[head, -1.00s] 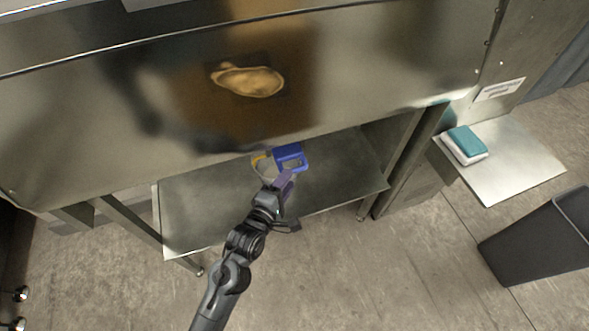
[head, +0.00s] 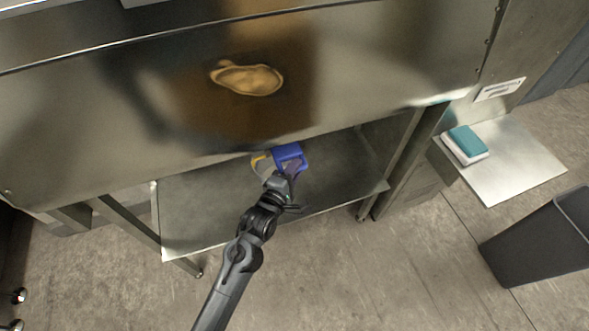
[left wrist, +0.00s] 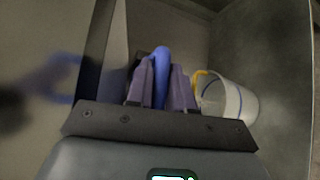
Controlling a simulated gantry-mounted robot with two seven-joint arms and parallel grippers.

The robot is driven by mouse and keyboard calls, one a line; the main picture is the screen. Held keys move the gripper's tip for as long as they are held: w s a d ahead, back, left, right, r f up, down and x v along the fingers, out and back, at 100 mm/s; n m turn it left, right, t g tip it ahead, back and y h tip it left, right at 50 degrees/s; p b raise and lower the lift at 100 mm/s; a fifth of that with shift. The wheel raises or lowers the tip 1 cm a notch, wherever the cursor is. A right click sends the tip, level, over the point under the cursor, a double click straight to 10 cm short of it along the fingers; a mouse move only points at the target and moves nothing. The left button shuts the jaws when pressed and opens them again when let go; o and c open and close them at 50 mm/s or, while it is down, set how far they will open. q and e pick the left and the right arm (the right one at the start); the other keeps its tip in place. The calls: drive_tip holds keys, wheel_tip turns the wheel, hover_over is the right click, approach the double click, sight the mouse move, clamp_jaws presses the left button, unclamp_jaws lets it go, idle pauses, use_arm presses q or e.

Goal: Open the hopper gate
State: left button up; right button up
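A blue loop handle (head: 290,153) sits under the lower edge of the large steel housing (head: 400,60), near the middle of the head view. My left gripper (head: 290,170) has reached it from below. In the left wrist view the blue handle (left wrist: 160,70) stands between the two purple fingers (left wrist: 160,92), which look to be against it on both sides. The gripper looks shut on the handle. The gate itself cannot be made out. My right gripper is in neither view.
A white cup-like container with a yellow part (left wrist: 225,100) stands close right of the fingers. A steel shelf (head: 200,215) lies below. A teal-and-white block (head: 466,144) rests on a side plate (head: 515,165), with a dark bin (head: 535,245) at the right.

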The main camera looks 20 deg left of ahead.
use_arm(q)
clamp_jaws()
drive_tip(key=shift+s+d+p, duration=1)
drive_tip(key=shift+s+p, duration=0.1)
drive_tip(key=shift+s, duration=0.1)
drive_tip(key=o, duration=0.6)
unclamp_jaws()
drive_tip(key=shift+w, duration=0.1)
drive_tip(key=shift+c, duration=0.2)
drive_tip(key=s+r+p, duration=0.1)
drive_tip(key=s, duration=0.9)
drive_tip(key=shift+s+a+r, duration=0.3)
drive_tip(key=shift+s+a, duration=0.1)
drive_tip(key=shift+a, duration=0.05)
